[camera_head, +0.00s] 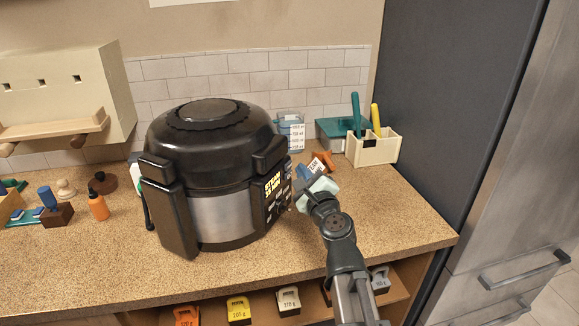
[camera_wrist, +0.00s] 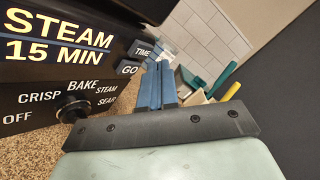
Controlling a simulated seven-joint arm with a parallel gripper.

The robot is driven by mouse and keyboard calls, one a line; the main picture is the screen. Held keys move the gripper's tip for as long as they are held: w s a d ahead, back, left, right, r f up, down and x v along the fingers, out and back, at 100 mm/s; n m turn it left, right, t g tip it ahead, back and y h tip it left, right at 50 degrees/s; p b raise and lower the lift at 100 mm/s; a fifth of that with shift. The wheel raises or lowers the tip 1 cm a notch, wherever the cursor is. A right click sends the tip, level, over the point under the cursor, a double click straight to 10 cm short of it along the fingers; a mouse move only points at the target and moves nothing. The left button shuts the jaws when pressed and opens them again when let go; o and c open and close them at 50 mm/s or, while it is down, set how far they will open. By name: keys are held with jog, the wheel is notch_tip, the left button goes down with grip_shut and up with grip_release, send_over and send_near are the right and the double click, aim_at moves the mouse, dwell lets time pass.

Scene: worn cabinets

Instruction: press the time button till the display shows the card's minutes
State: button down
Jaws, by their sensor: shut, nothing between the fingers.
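The black cooker (camera_head: 205,135) stands on the counter with its control panel facing right. Its display (camera_wrist: 60,38) reads "STEAM 15 MIN" in the wrist view. The time button (camera_wrist: 143,50) and the go button (camera_wrist: 128,69) sit right of the display. A knob (camera_wrist: 76,108) is below, among labels OFF, CRISP, BAKE, STEAM and SEAR; its pointer is unclear. My gripper (camera_head: 303,174) is at the panel's right side. Its blue fingers (camera_wrist: 156,82) are shut and empty, just right of the two buttons; contact cannot be told. A white card (camera_head: 317,165) stands behind the gripper, its text too small to read.
A measuring jug (camera_head: 291,132) stands behind the cooker. A cream holder (camera_head: 373,149) with teal and yellow handles is at the back right, by a tall dark cabinet (camera_head: 450,100). An orange bottle (camera_head: 98,205) is at left. The counter's front right is clear.

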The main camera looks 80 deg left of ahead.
jog(key=shift+w+d, duration=0.1)
jog(key=w+d, duration=0.3)
jog(key=shift+w, duration=0.3)
dwell(0.5)
dwell(0.6)
